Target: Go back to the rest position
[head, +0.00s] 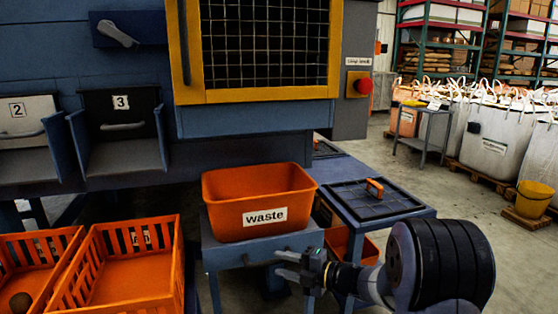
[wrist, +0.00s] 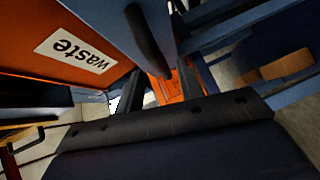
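My gripper (head: 281,266) is in front of the blue stand (head: 228,257) under the orange waste bin (head: 228,219). Its dark fingers, also in the wrist view (wrist: 163,82), are spread apart with nothing held between them. The stand's dark handle (wrist: 148,42) lies just past the fingertips in the wrist view; I cannot tell whether they touch. The bin, with its "waste" label, shows at the left of the wrist view (wrist: 50,80). My arm reaches in from the lower right of the head view.
A blue table (head: 414,212) with a dark lid and orange handle (head: 375,187) stands right of the bin. Orange crates (head: 140,217) are at lower left. A red stop button (head: 364,86) is on the machine. Open floor lies at right, before white bags (head: 489,139) on pallets.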

